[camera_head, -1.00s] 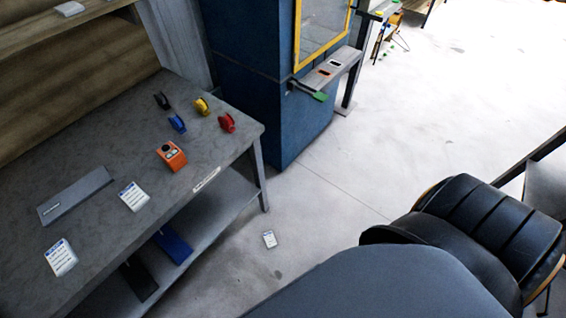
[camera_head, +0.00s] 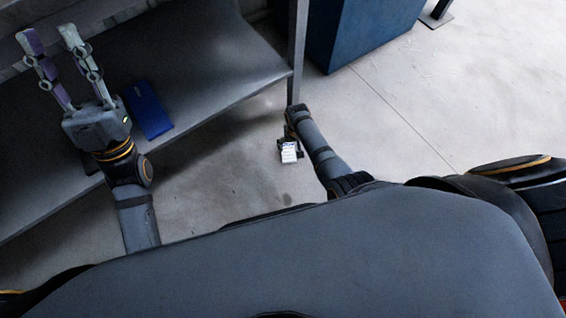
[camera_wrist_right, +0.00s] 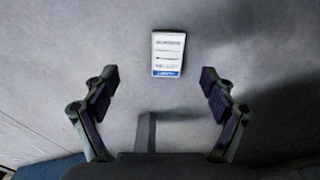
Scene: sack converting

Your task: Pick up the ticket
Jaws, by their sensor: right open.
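The ticket (camera_head: 289,152) is a small white card lying on the floor below the bench's front leg. In the right wrist view the ticket (camera_wrist_right: 168,54) shows printed lines and a blue band at its lower edge. My right gripper (camera_wrist_right: 160,85) is open and empty, its fingers on either side below the ticket in the picture, apart from it. In the head view the right gripper (camera_head: 291,143) is down by the ticket, small and partly hidden by its own arm. My left gripper (camera_head: 47,37) is open and empty at the upper left, in front of the bench.
A grey bench's lower shelf (camera_head: 205,75) fills the upper left, with a blue item (camera_head: 147,110) on it. The bench leg (camera_head: 297,50) stands close behind the right gripper. A blue cabinet (camera_head: 360,30) stands behind. The floor (camera_head: 420,110) to the right is clear.

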